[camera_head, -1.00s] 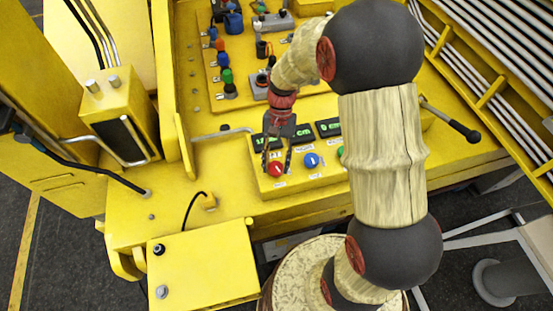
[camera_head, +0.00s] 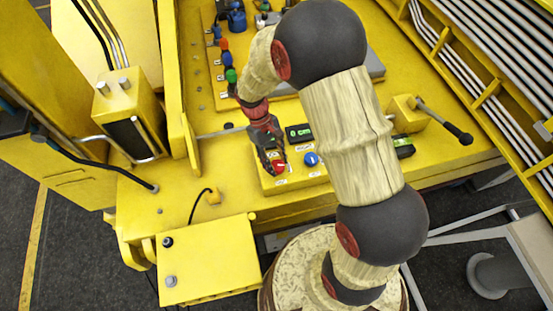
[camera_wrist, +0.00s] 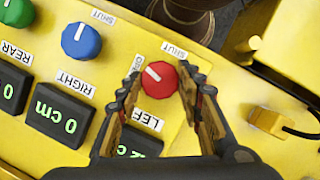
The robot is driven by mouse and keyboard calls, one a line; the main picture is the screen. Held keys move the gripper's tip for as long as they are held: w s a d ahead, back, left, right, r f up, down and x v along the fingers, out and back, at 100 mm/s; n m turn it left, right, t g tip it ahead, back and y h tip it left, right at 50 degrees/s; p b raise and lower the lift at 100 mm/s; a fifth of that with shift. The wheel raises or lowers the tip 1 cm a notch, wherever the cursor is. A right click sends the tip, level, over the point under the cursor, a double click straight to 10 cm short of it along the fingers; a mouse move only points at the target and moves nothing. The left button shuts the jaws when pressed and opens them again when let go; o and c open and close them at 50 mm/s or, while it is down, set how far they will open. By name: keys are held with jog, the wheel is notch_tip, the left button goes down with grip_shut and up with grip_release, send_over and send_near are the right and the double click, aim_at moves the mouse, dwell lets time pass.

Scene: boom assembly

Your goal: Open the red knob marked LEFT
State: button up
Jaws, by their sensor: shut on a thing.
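The red knob (camera_head: 280,167) sits at the left end of the row of knobs on the yellow control box. In the wrist view the red knob (camera_wrist: 158,80) lies between the two fingers of my gripper (camera_wrist: 160,77), which are shut on its sides. Its white pointer line points to the upper left, towards the partly covered OPEN label (camera_wrist: 136,63). The SHUT label (camera_wrist: 174,50) is above it. The LEFT label (camera_wrist: 146,119) is partly hidden by a finger. In the head view my gripper (camera_head: 275,162) reaches down over the knob.
A blue knob (camera_wrist: 81,41) marked RIGHT is beside the red one, with a green knob (camera_wrist: 15,14) beyond it. Digital displays (camera_wrist: 60,114) line the box. A yellow block with a black cable (camera_wrist: 270,122) lies near the knob's other side.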

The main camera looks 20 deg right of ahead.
jog(key=shift+a+n+t+h+p, duration=0.1)
jog(key=shift+n+t+h+p, duration=0.35)
jog(key=shift+n, duration=1.15)
jog(key=o, duration=1.1)
jog(key=v, duration=1.2)
jog(key=shift+a+f, duration=0.1)
